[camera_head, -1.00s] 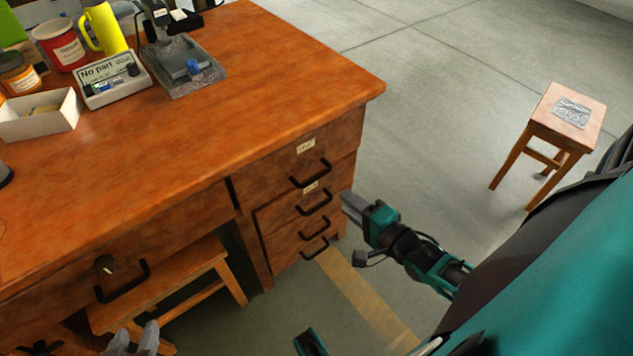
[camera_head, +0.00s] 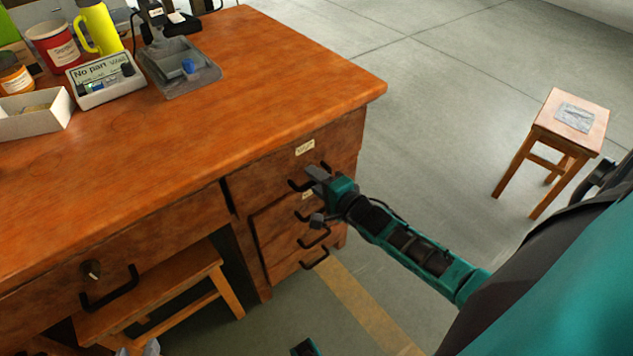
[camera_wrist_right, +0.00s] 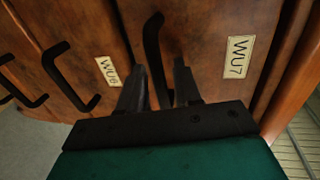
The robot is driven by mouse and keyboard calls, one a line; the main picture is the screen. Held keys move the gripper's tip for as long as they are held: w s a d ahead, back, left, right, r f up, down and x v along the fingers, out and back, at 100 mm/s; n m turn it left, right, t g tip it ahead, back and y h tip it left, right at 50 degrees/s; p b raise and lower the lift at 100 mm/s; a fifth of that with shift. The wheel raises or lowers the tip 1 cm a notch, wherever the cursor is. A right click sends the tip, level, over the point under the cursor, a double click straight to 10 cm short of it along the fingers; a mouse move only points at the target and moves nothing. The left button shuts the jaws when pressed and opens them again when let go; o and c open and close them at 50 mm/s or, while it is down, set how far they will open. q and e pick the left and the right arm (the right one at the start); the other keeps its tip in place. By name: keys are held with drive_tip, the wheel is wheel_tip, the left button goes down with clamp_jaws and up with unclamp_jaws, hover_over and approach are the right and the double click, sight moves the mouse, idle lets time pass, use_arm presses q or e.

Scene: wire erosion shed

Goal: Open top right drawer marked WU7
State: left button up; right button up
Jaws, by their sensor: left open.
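The top right drawer (camera_head: 265,172) is a brown wooden front under the table top, closed. Its label (camera_head: 305,147) reads WU7 in the right wrist view (camera_wrist_right: 236,57). Its black bow handle (camera_wrist_right: 152,45) runs down between the two fingers of my right gripper (camera_wrist_right: 160,85). The fingers stand apart, one on each side of the handle, with a gap visible; contact cannot be told. In the head view my right gripper (camera_head: 315,175) covers part of the handle.
Drawers with black handles, one labelled WU6 (camera_wrist_right: 107,70), lie below. A wider drawer (camera_head: 150,255) with a knob is at left, over a wooden stool (camera_head: 165,285). The desk top (camera_head: 230,95) holds boxes and a yellow jug (camera_head: 97,28). Another stool (camera_head: 570,140) stands right on open floor.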

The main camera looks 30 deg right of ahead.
drive_tip(key=shift+c, duration=0.3)
clamp_jaws()
idle(0.3)
